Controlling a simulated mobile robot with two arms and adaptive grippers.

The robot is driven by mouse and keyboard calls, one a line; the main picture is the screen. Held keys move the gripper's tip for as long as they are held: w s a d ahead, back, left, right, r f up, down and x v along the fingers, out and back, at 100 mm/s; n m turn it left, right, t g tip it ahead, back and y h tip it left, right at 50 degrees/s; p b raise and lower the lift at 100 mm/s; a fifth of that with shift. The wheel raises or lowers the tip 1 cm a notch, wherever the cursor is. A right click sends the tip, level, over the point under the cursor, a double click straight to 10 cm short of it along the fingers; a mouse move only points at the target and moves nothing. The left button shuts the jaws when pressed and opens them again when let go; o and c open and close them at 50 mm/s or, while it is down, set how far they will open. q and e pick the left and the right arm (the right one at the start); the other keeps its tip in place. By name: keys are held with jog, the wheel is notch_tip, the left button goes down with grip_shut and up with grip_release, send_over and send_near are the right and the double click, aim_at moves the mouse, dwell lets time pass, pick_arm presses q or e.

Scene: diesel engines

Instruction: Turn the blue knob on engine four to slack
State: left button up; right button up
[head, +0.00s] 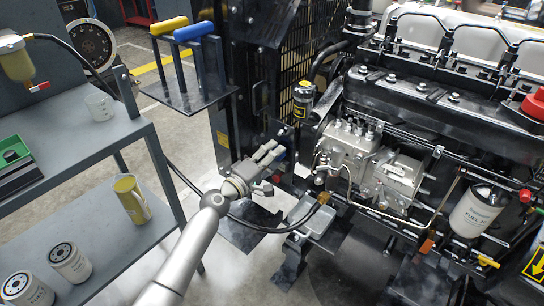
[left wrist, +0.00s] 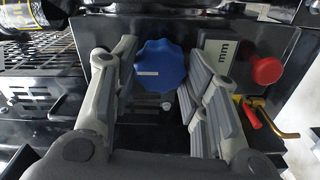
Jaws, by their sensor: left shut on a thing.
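The blue knob (left wrist: 161,66) sits on a dark panel in the left wrist view, with a white pointer mark on its face toward the left. In the head view only a small bit of blue shows by the fingertips. My left gripper (head: 273,153) reaches the panel at the engine's left end. In the left wrist view its two fingers (left wrist: 160,82) stand on either side of the knob, shut on it. A grey plate with dark marks (left wrist: 222,55) is right of the knob, partly behind a finger. I cannot read a slack mark. My right gripper is not in view.
A red button (left wrist: 267,70) and a brass-coloured lever (left wrist: 283,134) lie close right of the fingers. A grey shelf cart (head: 165,170) stands left of my arm. A black plate with blue and yellow T-handles (head: 187,92) is above. A grey tray (head: 312,216) sits below the engine.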

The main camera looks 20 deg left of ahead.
pick_arm(q)
jog(key=o, duration=1)
jog(key=v, duration=1.2)
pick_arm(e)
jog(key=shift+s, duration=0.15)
